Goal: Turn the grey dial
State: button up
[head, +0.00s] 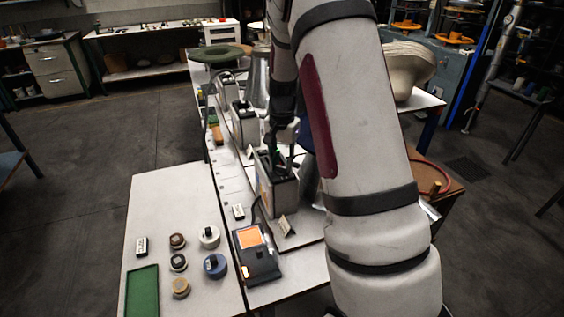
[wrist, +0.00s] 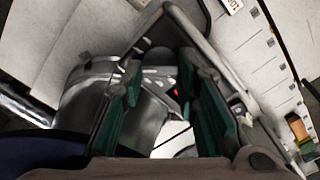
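My gripper (wrist: 160,85) is open in the wrist view, with its two green-padded fingers apart. Between and beyond them is a shiny grey metal body with a small red light (wrist: 176,92); nothing is clearly held. In the head view my gripper (head: 284,145) points down, at or just above a grey box-shaped unit (head: 285,193) with a dark top on the long bench. A green light shows by the fingers. I cannot pick out the grey dial for sure; my arm and gripper hide part of the unit's top.
A similar unit (head: 244,127) stands farther back. A black device with an orange screen (head: 249,238) is nearer. The floor to the left is clear.

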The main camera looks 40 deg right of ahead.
grip_shut()
jog(key=shift+n, duration=0.3)
jog(key=shift+a+n, duration=0.1)
jog(key=shift+n, duration=2.4)
jog(key=o, duration=1)
grip_release()
jog(key=shift+c, duration=0.2)
jog(key=shift+r, duration=0.1)
